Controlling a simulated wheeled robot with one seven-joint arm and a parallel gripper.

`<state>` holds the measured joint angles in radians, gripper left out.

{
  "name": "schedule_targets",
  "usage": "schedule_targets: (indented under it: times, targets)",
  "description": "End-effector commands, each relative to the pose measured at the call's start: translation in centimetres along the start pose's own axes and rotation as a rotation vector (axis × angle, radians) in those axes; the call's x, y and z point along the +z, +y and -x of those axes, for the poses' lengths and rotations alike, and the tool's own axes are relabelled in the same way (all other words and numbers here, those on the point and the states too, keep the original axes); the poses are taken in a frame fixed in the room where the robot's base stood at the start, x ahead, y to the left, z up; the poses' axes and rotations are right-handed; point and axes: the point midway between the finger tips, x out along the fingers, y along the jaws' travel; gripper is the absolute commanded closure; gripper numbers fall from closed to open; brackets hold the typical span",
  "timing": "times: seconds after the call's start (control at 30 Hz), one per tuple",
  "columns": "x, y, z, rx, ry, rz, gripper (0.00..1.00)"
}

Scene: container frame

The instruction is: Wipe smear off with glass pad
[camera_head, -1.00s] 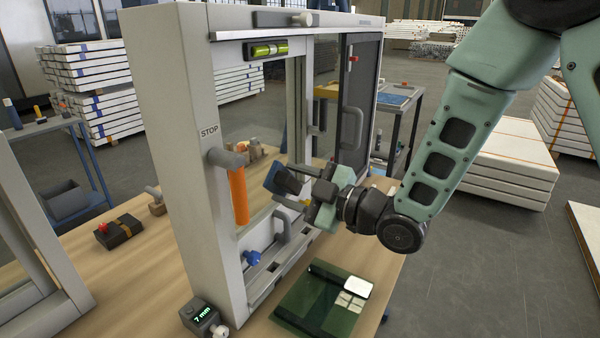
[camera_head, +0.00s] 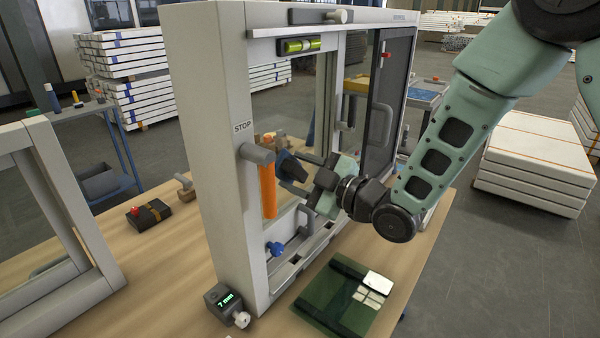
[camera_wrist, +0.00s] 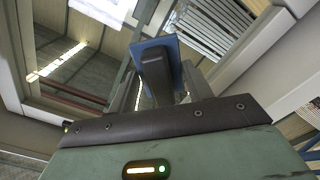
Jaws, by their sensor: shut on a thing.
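My gripper (camera_head: 305,177) is shut on the glass pad (camera_head: 287,164), a dark block with a blue face. In the wrist view the pad (camera_wrist: 158,50) sticks out ahead of the fingers, its blue face turned toward the glass. In the head view the pad is inside the grey frame's (camera_head: 205,130) opening, just right of the orange handle (camera_head: 267,190). The glass pane (camera_head: 302,95) reflects the room. I cannot tell whether the pad touches it. I cannot make out a smear in either view.
A blue knob (camera_head: 274,249) and a grey handle (camera_head: 306,218) sit low in the frame. A dark sash with a handle (camera_head: 381,125) stands on the right. A gauge reading 7 mm (camera_head: 226,303) and a green mat (camera_head: 325,292) with pale pieces lie on the bench.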

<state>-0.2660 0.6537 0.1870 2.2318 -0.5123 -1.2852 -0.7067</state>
Motion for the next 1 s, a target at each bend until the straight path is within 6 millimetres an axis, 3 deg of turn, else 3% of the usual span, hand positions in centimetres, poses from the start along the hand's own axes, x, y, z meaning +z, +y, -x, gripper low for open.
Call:
schedule_targets:
  times: [1.0]
  targets:
    - [0.0, 0.0, -1.5, 0.000, 0.000, 0.000, 0.68]
